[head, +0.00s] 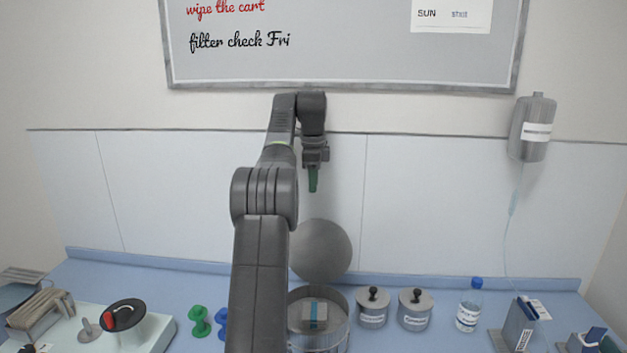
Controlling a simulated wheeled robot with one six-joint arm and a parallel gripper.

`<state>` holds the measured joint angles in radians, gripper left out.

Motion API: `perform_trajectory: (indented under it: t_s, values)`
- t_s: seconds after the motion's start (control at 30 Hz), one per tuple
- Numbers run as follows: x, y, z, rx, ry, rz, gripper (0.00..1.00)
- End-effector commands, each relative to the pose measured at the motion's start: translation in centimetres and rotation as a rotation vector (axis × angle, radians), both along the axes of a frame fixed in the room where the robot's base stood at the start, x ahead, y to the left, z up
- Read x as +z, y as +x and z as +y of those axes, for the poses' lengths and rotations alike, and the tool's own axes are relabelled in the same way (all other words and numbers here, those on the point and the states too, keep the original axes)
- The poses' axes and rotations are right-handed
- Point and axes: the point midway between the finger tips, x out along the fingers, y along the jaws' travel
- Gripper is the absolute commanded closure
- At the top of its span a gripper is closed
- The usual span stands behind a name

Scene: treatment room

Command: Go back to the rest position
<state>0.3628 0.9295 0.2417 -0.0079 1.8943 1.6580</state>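My gripper (313,181) hangs from my raised arm in front of the pale wall panels, pointing down. I cannot tell whether this is part of the fingers or something held, nor whether the fingers are open or shut. My arm hides part of the container's left side.
Green (199,321) and blue (221,323) dumbbell-shaped items are left. A whiteboard (345,55) is above.

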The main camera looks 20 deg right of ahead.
Motion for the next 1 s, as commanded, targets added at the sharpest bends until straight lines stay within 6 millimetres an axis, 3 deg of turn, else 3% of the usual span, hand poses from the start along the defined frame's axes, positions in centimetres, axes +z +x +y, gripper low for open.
perform_trajectory:
  t_s: [0.37,1.0]
  values:
    - [-0.7,0.1,-0.1,0.0,0.0,0.0,0.7]
    - [-11.1,1.1,-0.5,-0.001,0.005,0.011,0.7]
